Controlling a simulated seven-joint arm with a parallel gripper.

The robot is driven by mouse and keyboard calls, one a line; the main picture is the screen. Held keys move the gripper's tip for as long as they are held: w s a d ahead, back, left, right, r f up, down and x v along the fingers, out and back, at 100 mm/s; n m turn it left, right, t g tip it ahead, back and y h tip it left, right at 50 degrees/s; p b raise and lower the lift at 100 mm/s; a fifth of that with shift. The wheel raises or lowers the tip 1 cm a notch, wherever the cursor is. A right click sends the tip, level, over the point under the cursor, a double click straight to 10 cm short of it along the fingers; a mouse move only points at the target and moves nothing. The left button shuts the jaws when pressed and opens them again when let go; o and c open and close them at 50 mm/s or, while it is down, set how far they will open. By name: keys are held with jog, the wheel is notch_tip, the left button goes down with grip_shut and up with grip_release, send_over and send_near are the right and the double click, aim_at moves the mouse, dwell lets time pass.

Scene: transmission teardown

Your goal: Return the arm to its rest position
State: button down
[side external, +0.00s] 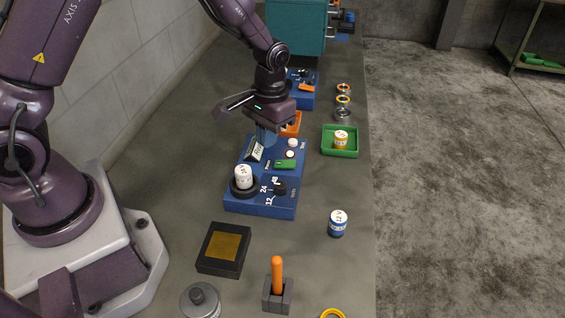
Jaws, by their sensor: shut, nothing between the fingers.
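My purple arm reaches over the bench from its base at the left. My gripper (265,136) points down above the far part of the blue fixture (262,205), close to its small angled plate. Its fingers look closed with nothing held. Whether the fingertips touch the fixture, I cannot tell. The fixture carries a white cylinder (243,177) upright in a black ring, a black knob (280,187) with numbers around it, a green piece (285,164) and small white round parts.
A green tray (340,153) holds a yellow-and-white cylinder. A blue-and-white cylinder (338,223) stands at the right. A black box (223,249), a holder with an orange handle (277,274) and a grey canister (201,301) are in front. Several rings (343,88) lie farther back, near a teal cabinet (295,27).

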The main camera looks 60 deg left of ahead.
jog(key=s+r+m+t, duration=0.1)
jog(key=s+r+t, duration=0.2)
jog(key=s+r, duration=0.6)
jog(key=s+r+m+t, duration=0.1)
jog(key=s+r+t, duration=0.2)
jog(key=s+r, duration=0.6)
notch_tip(320, 180, up, 5)
jog(key=shift+d+r+t, duration=0.2)
jog(key=shift+d+t, duration=0.1)
jog(key=shift+d, duration=0.1)
